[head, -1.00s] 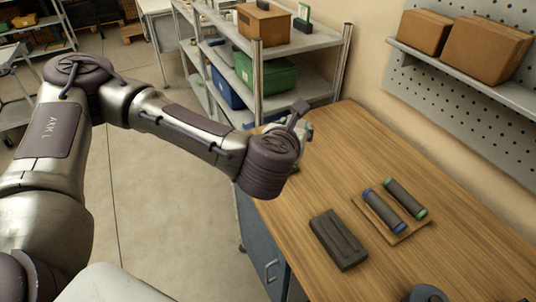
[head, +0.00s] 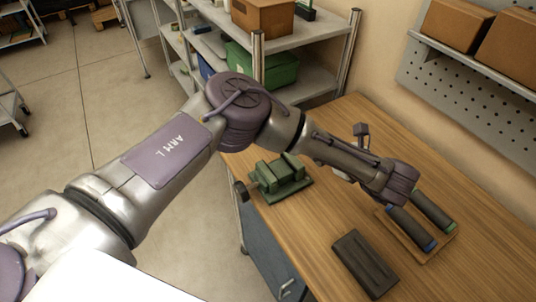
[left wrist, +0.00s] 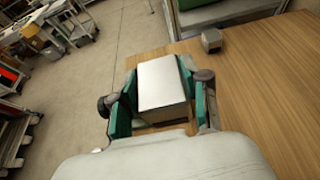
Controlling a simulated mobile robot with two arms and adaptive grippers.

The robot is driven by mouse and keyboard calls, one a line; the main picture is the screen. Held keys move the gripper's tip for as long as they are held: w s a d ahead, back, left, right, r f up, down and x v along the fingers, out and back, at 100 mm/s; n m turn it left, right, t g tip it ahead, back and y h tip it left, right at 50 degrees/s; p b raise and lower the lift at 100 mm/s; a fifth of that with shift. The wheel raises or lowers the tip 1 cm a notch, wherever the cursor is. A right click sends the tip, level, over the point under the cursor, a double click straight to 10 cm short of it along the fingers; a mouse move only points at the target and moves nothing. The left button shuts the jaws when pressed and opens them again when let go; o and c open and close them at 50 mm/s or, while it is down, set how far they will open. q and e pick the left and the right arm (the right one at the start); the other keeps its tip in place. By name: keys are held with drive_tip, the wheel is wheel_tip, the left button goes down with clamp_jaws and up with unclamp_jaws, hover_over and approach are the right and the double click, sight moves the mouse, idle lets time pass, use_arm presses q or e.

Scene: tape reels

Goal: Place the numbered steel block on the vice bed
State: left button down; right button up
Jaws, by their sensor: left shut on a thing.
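My left gripper (left wrist: 161,80) is shut on a pale steel block (left wrist: 163,88), held between its teal fingers in the left wrist view. No number can be read on the face I see. In the head view my left arm reaches across the bench, and its forearm hides the fingers and the block. The green vice (head: 280,177) stands on the bench's near left part, left of my wrist, its bed partly visible. The vice cannot be made out in the left wrist view. My right gripper is not in view.
A dark slotted block (head: 364,264) lies on the wooden bench (head: 310,222). Beside it are two dark cylinders with blue and green ends (head: 432,210) on a wooden board. A small grey cube (left wrist: 211,40) stands on the bench. Shelving (head: 325,85) stands behind.

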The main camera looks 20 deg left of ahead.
sight(280, 168)
use_arm(q)
drive_tip(key=shift+s+a+f, duration=0.1)
drive_tip(key=shift+a+f, duration=0.55)
drive_tip(key=shift+a, duration=0.3)
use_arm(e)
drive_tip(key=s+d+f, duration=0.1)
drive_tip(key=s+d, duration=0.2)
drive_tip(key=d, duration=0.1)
use_arm(q)
drive_tip(key=a+f, duration=0.1)
drive_tip(key=a, duration=0.1)
drive_tip(key=w+a+f, duration=0.1)
drive_tip(key=a+f, duration=0.1)
drive_tip(key=a, duration=0.1)
drive_tip(key=a+f, duration=0.1)
drive_tip(key=a, duration=0.2)
drive_tip(key=shift+w+f, duration=0.25)
drive_tip(key=shift+a+f+p, duration=0.15)
drive_tip(key=shift+f+p, duration=0.25)
drive_tip(key=shift+p, duration=0.05)
wheel_tip(280, 168, down, 3)
drive_tip(key=shift+f+p, duration=0.15)
drive_tip(key=shift+p, duration=0.5)
drive_tip(key=shift+f, duration=0.2)
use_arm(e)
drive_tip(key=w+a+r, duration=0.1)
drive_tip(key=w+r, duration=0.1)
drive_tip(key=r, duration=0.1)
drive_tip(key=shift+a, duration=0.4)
